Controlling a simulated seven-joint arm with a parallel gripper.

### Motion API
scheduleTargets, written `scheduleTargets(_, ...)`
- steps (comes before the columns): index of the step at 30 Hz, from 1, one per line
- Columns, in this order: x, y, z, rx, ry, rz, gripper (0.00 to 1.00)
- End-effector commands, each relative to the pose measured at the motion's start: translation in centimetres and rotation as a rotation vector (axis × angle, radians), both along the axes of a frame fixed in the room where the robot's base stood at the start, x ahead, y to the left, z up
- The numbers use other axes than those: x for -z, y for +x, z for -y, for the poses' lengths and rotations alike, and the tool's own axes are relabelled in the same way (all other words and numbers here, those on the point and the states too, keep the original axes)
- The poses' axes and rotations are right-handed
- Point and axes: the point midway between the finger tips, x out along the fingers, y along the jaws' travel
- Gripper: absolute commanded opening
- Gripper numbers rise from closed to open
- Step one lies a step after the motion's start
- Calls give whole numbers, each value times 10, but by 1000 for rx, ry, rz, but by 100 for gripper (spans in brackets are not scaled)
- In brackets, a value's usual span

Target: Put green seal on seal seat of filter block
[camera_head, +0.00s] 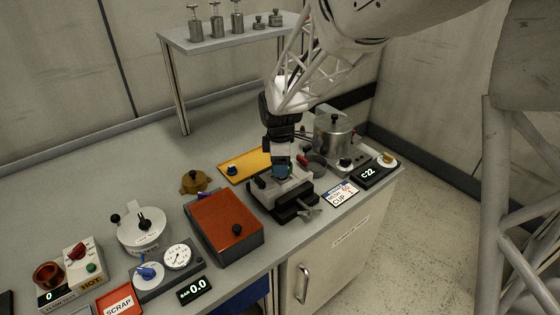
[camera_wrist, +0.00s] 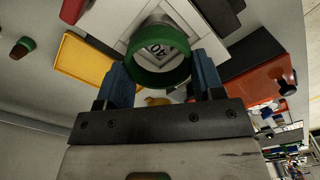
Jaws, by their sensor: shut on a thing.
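My gripper (camera_head: 281,172) points down over the pale grey filter block (camera_head: 264,193) in the head view. In the wrist view, my gripper (camera_wrist: 160,75) has its two blue fingers on either side of the green seal (camera_wrist: 160,77), a thick ring, and is shut on it. Through the ring I see a pale face with a dark "40" marking. The pale block (camera_wrist: 118,28) lies beyond the ring and partly around it. The seal seat is not clearly visible, and I cannot tell whether the ring touches the block. In the head view the fingers hide most of the seal.
A yellow tray (camera_head: 238,165) lies behind and left of the block. An orange-topped box (camera_head: 222,218) with a black knob stands close to its left. A metal pot (camera_head: 333,135), a label card (camera_head: 341,194) and a black display (camera_head: 374,175) are to the right.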

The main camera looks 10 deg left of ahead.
Motion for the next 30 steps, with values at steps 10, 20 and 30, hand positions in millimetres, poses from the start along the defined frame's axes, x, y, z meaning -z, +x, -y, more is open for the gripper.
scheduleTargets(10,1,0,0,0,0,0,39)
scheduleTargets(20,3,0,0,0,0,-1,39)
scheduleTargets(30,10,0,0,0,0,-1,39)
